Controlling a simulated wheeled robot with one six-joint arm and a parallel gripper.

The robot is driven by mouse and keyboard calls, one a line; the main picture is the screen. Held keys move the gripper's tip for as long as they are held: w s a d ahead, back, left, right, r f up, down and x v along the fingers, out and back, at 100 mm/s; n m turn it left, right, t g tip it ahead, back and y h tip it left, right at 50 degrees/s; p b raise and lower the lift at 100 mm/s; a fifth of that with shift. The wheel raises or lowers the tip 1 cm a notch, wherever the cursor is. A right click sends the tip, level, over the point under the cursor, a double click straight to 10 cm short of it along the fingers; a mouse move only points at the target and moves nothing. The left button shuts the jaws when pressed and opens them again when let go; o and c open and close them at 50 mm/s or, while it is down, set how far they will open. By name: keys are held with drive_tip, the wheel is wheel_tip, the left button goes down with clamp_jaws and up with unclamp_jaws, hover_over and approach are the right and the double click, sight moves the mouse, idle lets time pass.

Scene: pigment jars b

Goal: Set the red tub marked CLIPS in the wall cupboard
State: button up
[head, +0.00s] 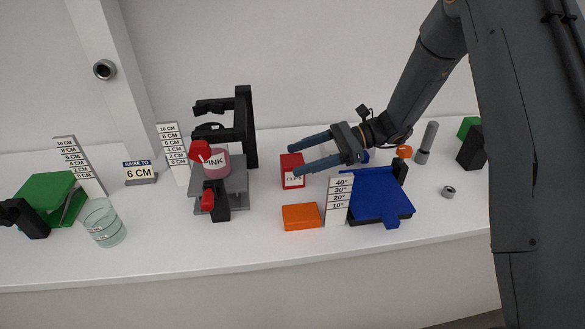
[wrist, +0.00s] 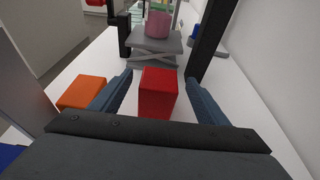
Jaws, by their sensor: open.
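The red tub (head: 291,181) with a white CLIPS label stands upright on the white table, left of the middle of the right half's objects. My gripper (head: 294,161) is open, its two fingers reaching to the tub from the right. In the wrist view, the red tub (wrist: 158,95) lies between the fingers of my gripper (wrist: 159,77), with a gap showing on each side. The fingers hide part of the tub in the head view.
An orange block (head: 301,216) lies in front of the tub. A blue tilted plate (head: 380,207) with an angle scale (head: 337,201) stands to the right. A grey stand (head: 233,183) bearing the PINK jar (head: 216,165), with a black frame (head: 247,125), stands left. A glass beaker (head: 104,224) is farther left.

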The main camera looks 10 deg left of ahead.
drive_tip(key=p+x, duration=0.1)
drive_tip(key=x, duration=0.2)
drive_tip(key=shift+d, duration=0.1)
drive_tip(key=c, duration=1.3)
drive_tip(key=shift+r, duration=0.15)
